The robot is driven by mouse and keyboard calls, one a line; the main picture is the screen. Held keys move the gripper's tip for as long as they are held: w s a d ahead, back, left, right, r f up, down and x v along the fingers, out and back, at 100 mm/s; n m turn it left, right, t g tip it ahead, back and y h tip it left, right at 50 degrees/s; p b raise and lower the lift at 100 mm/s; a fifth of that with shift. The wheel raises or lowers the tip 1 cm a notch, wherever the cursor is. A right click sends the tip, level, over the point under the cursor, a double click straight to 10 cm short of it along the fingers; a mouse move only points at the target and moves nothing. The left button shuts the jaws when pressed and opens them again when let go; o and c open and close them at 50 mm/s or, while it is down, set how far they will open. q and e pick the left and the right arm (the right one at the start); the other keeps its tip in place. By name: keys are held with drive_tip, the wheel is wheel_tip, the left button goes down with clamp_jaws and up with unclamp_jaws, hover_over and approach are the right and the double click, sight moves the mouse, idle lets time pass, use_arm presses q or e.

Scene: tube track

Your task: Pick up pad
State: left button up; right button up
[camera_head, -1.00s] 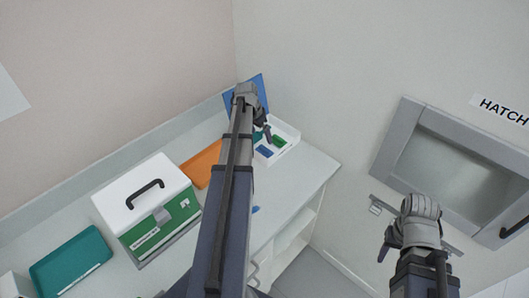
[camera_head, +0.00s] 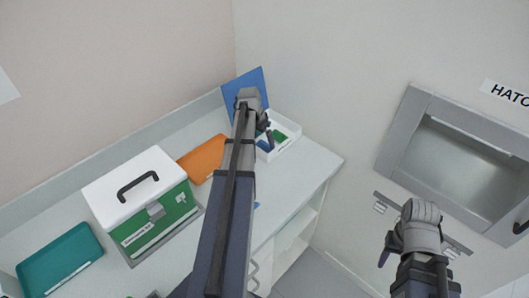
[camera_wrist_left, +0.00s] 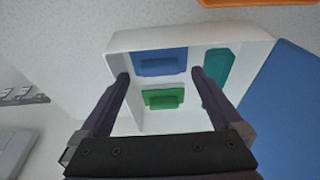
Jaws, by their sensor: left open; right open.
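A white open tray (camera_head: 291,146) stands at the back right of the counter. The left wrist view shows it from above, holding a blue pad (camera_wrist_left: 160,62), a green pad (camera_wrist_left: 163,99) and a teal pad (camera_wrist_left: 217,66); the green pad also shows in the head view (camera_head: 279,135). My left gripper (camera_wrist_left: 160,76) is open and empty above the tray. Its fingers lie either side of the blue and green pads, with the teal pad beyond the right finger. I cannot tell its height above them. My right gripper (camera_head: 389,256) is open and empty, away from the counter near the hatch wall.
A blue panel (camera_head: 243,85) stands upright behind the tray. An orange tray (camera_head: 201,158), a white-and-green case (camera_head: 146,200) with a black handle, and a teal tray (camera_head: 60,262) lie along the counter. A hatch (camera_head: 455,160) is in the right wall.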

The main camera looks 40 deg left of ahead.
sight(264, 143)
use_arm(q)
drive_tip(key=shift+b+x, duration=0.7)
drive_tip(key=shift+x, duration=0.55)
drive_tip(key=shift+r, duration=0.1)
use_arm(e)
wheel_tip(264, 143, down, 2)
drive_tip(key=shift+f, duration=0.1)
use_arm(q)
drive_tip(key=c, duration=1.4)
drive_tip(key=shift+o, duration=0.2)
drive_tip(key=shift+r, duration=0.1)
wheel_tip(264, 143, up, 10)
drive_tip(key=p, duration=1)
use_arm(e)
wheel_tip(264, 143, up, 10)
